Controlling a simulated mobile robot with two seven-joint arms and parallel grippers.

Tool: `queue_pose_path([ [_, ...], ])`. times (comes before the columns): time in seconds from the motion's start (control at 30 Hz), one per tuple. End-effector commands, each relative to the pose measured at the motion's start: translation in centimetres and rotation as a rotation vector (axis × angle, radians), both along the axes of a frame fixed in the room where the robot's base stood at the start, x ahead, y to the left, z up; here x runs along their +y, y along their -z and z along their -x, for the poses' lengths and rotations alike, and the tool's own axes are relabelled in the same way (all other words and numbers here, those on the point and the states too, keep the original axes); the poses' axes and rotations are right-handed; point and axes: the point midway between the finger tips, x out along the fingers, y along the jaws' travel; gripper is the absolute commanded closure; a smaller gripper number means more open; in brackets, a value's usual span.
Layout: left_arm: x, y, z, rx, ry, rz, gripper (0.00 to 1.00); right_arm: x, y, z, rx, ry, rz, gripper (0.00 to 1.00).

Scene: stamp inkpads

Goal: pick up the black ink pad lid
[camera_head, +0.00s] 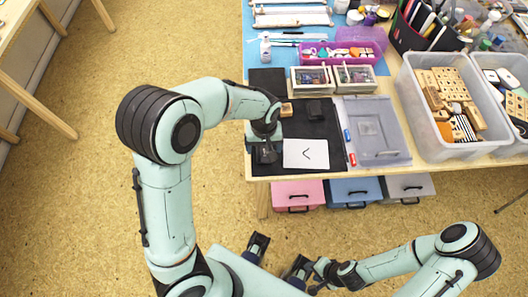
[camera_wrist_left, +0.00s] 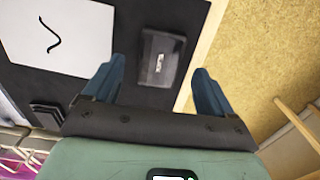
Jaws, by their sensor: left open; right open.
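A black ink pad piece with a small pale label (camera_wrist_left: 162,57) lies flat on the black mat in the left wrist view. It appears to be the dark piece left of the paper in the head view (camera_head: 266,154). I cannot tell for certain whether it is the lid alone. My left gripper (camera_wrist_left: 158,70) is open, its two blue fingers on either side of the piece, with no contact visible. My right gripper (camera_head: 278,257) is open and empty over the floor in front of the table. Another black ink pad piece (camera_head: 315,110) lies farther back, beside a wooden stamp (camera_head: 286,108).
White paper with a curved black stroke (camera_head: 306,154) lies right of my left gripper. A grey tray (camera_head: 384,150) and a bin of wooden stamps (camera_head: 441,145) stand farther right. Small boxes (camera_head: 312,80) stand behind. The table's left edge is close to my left gripper.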

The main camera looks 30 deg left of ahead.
Motion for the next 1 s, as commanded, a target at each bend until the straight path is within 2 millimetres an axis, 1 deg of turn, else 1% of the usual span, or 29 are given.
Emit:
queue_pose_path([
  [0.03, 0.0, 0.9, 0.1, 0.004, -0.001, -0.001, 0.15, 0.0, 0.2, 0.1, 0.001, 0.0, 0.0, 0.57],
  [0.13, 0.0, 2.0, 0.1, 0.003, -0.001, -0.001, 0.15, 0.0, 0.4, 0.1, 0.001, 0.0, 0.0, 0.57],
  [0.23, 0.0, 2.3, 0.0, -0.001, 0.0, 0.001, 0.15, 0.0, 0.4, 0.1, 0.001, 0.0, 0.0, 0.57],
  [0.4, 0.0, 2.3, 0.0, -0.001, 0.0, 0.001, 0.15, 0.0, 0.4, 0.1, 0.001, 0.0, 0.0, 0.57],
  [0.43, 0.0, 2.3, 0.0, -0.001, 0.0, 0.001, 0.18, 0.0, 0.4, 0.1, 0.001, 0.0, 0.0, 0.57],
  [0.47, 0.0, 2.3, 0.0, -0.001, 0.0, 0.001, 0.28, 0.0, 0.4, 0.1, 0.001, 0.0, 0.0, 0.57],
  [0.5, 0.0, 2.3, 0.0, -0.001, 0.0, 0.001, 0.41, 0.0, 0.4, 0.1, 0.001, 0.0, 0.0, 0.57],
  [0.57, 0.0, 2.3, 0.0, -0.001, 0.0, 0.001, 0.6, 0.0, 0.4, 0.1, 0.001, 0.0, 0.0, 0.57],
  [0.6, 0.0, 2.3, 0.0, -0.001, 0.0, 0.001, 0.73, 0.0, 0.4, 0.1, 0.001, 0.0, 0.0, 0.57],
  [0.87, 0.0, 2.3, 0.0, -0.001, 0.0, 0.001, 0.74, 0.0, 0.4, 0.1, 0.001, 0.0, 0.0, 0.57],
  [1.0, 0.0, 1.8, 0.0, -0.002, 0.0, 0.001, 0.74, 0.0, 0.3, 0.1, 0.001, 0.0, 0.0, 0.57],
])
